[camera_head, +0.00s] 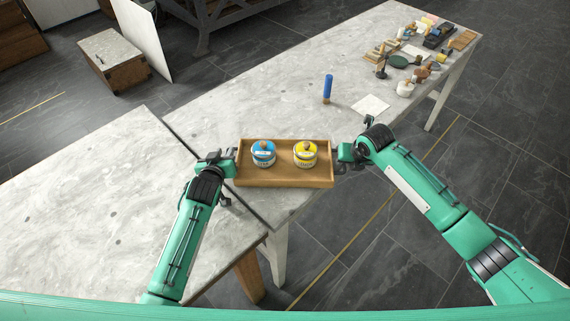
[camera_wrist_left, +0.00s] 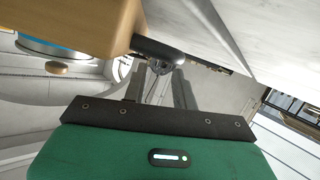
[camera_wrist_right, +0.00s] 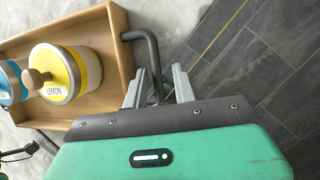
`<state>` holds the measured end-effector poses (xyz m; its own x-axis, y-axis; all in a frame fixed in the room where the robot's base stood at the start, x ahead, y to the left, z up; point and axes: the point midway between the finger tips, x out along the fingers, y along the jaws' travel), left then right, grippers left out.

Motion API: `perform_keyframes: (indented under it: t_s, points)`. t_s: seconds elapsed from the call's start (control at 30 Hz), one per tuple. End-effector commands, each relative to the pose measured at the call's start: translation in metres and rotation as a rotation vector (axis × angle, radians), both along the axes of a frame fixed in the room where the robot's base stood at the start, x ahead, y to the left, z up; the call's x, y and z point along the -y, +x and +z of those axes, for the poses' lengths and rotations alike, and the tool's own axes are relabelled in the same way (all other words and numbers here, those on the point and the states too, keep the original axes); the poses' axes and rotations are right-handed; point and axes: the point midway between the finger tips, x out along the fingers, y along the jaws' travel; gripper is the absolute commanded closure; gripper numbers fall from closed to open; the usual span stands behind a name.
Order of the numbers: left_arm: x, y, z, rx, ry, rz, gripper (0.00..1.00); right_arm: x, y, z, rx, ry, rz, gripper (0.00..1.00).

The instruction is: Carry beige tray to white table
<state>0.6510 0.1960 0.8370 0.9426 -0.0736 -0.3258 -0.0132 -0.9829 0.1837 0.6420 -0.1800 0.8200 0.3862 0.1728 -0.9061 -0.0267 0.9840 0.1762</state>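The beige wooden tray (camera_head: 285,183) is level at the near end of the long stone-topped table, its right front corner showing past the edge. Whether it touches the top I cannot tell. It holds a blue tin (camera_head: 263,156) and a yellow tin (camera_head: 305,157) labelled LEMON, both upright. My left gripper (camera_head: 232,155) is at the left end; in the left wrist view a dark handle (camera_wrist_left: 160,47) lies by its fingers, which look apart. My right gripper (camera_head: 347,152) is at the right end. Its fingers stand apart around the dark handle (camera_wrist_right: 155,62), with gaps showing.
A pale stone-topped table (camera_head: 75,210) adjoins at left; I cannot tell which is the white table. On the long table (camera_head: 290,95) are a blue cylinder (camera_head: 327,88), a white sheet (camera_head: 370,105) and, at the far end, several tools and jars. A wooden cabinet (camera_head: 120,72) stands behind.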

Motion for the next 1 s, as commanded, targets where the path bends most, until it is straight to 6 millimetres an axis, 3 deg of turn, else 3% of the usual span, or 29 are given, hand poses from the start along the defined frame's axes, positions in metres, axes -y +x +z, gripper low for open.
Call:
perform_keyframes:
  t_s: [0.03,0.37,0.57,1.0]
  points:
    - [0.003,-0.011,-0.035,-0.053,0.012,-0.005,0.67,0.000,0.000,-0.005,0.001,0.001,0.000,0.68]
    - [0.004,-0.013,-0.034,-0.053,0.010,-0.007,0.67,-0.002,0.001,-0.004,0.004,0.004,0.001,0.68]
    - [0.002,-0.029,-0.023,-0.044,0.010,-0.006,0.67,-0.002,0.001,-0.003,0.005,0.005,0.001,0.68]
    - [-0.003,-0.078,0.021,-0.001,0.004,-0.003,0.67,-0.002,0.001,0.000,0.005,0.005,0.001,0.68]
